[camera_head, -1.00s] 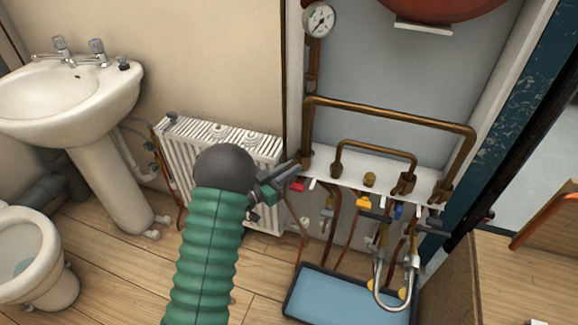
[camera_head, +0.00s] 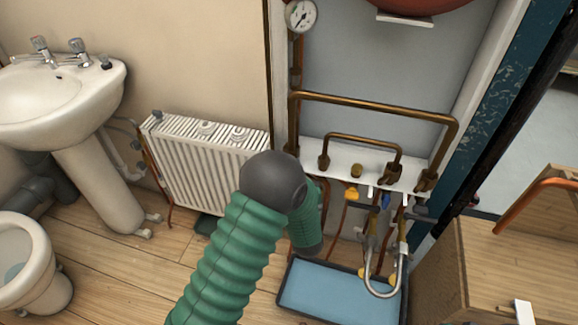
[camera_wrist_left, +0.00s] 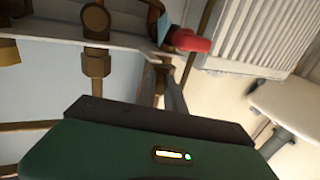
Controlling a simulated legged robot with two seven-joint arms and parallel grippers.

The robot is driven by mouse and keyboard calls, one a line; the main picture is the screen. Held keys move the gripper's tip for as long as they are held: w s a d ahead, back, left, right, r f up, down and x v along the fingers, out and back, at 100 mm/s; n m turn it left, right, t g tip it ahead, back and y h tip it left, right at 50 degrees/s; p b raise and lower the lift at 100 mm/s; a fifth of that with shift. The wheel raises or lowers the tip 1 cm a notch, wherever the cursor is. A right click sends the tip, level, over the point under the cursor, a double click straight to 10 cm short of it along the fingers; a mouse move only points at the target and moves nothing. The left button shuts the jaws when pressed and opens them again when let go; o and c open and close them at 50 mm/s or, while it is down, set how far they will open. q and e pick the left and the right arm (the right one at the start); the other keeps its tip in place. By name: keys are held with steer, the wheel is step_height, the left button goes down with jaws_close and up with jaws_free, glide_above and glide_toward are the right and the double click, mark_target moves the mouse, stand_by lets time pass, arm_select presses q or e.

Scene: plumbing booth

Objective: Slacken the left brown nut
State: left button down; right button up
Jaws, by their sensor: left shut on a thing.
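In the head view my left arm's green sleeve bends at a dark joint in front of the left end of the pipework, hiding my left gripper and the left brown nut. In the wrist view the thin grey fingers of my left gripper (camera_wrist_left: 168,80) reach up past the dark edge of the gripper body. Their tips are close around a small brownish fitting (camera_wrist_left: 159,62), apparently the left brown nut, mostly covered by them. A red lever (camera_wrist_left: 190,40) is just beside it. Another brown nut (camera_wrist_left: 96,66) sits on a pipe to the left. My right gripper is not in view.
A white shelf (camera_head: 312,152) carries the copper pipes. A blue tray (camera_head: 335,292) lies on the floor below. A silver braided hose (camera_head: 382,291) hangs at the right. A white radiator (camera_head: 200,150) stands left of the pipes. A wooden bench (camera_head: 510,270) is at the right.

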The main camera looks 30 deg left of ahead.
arm_select(q)
steer(key=shift+w+d+r+n+g+y, duration=0.1)
steer(key=shift+w+d+n+g+y, duration=0.15)
steer(key=shift+n+g+y, duration=0.35)
steer(key=shift+w+d+r+n+g+y, duration=0.1)
steer(key=shift+w+d+n+g+y, duration=0.1)
steer(key=shift+n+g+y, duration=0.4)
steer(key=shift+w, duration=0.1)
steer(key=c, duration=1.4)
jaws_free()
steer(key=shift+c, duration=0.2)
steer(key=shift+f, duration=0.1)
steer(key=p+v, duration=0.5)
steer(key=v, duration=1.2)
steer(key=shift+w+d+f, duration=0.15)
steer(key=shift+w, duration=0.05)
